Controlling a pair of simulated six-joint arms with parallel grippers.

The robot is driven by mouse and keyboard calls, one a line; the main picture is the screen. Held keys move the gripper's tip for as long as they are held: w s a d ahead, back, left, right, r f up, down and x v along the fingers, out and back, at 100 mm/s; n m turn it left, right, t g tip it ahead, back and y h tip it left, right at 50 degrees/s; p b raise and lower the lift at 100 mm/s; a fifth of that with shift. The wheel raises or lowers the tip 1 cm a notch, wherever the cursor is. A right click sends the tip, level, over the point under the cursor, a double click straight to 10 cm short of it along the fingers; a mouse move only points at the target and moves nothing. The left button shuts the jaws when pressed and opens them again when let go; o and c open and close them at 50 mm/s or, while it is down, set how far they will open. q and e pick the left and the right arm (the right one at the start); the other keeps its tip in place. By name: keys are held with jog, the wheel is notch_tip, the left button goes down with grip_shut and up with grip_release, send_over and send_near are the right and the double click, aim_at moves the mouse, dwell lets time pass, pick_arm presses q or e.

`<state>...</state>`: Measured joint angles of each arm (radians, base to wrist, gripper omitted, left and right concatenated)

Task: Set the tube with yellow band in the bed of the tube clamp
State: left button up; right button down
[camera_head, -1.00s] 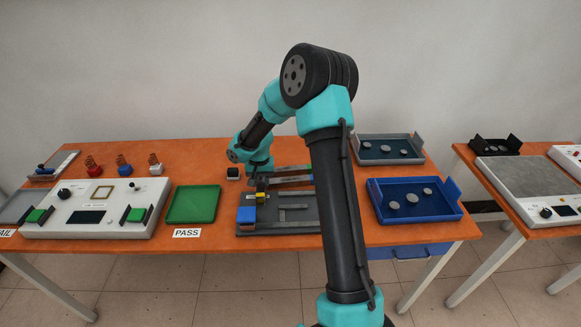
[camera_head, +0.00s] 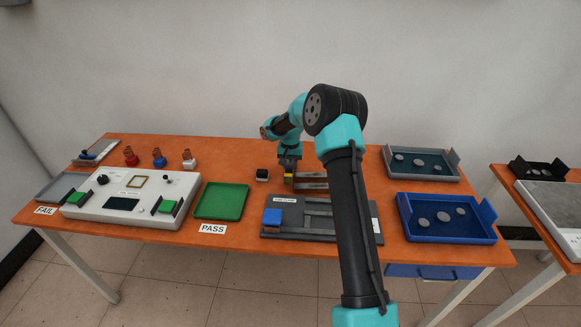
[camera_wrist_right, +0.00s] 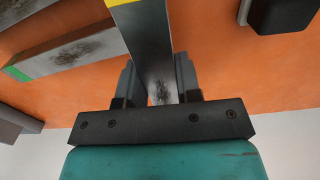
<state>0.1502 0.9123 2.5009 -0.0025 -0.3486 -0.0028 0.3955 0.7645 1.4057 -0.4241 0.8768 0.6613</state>
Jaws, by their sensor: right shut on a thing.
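My right gripper (camera_head: 289,166) is shut on the tube with yellow band (camera_head: 289,177), behind the tube clamp. In the right wrist view, the grey tube (camera_wrist_right: 150,45) sits between my right gripper's fingers (camera_wrist_right: 160,80), and its yellow band lies at the top edge. The tube clamp (camera_head: 345,238) is a dark grey fixture with a blue block (camera_head: 272,218) at its left end. The held tube is apart from the blue block. My right forearm hides part of the clamp's right side. My left gripper is not in view.
Another tube, with a green end (camera_wrist_right: 18,72), lies beside the held one. A small black block (camera_head: 262,174) stands left of my gripper. A green PASS tray (camera_head: 221,201) lies left of the clamp; a blue tray (camera_head: 446,235) lies right.

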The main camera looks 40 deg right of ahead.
aim_at(290, 166)
jog(key=shift+w+d, duration=0.85)
jog(key=shift+w, duration=0.05)
jog(key=shift+w+d+f, duration=0.1)
jog(key=shift+w, duration=0.05)
jog(key=shift+f, duration=1.75)
jog(key=c, duration=0.8)
grip_release()
jog(key=shift+f, duration=0.15)
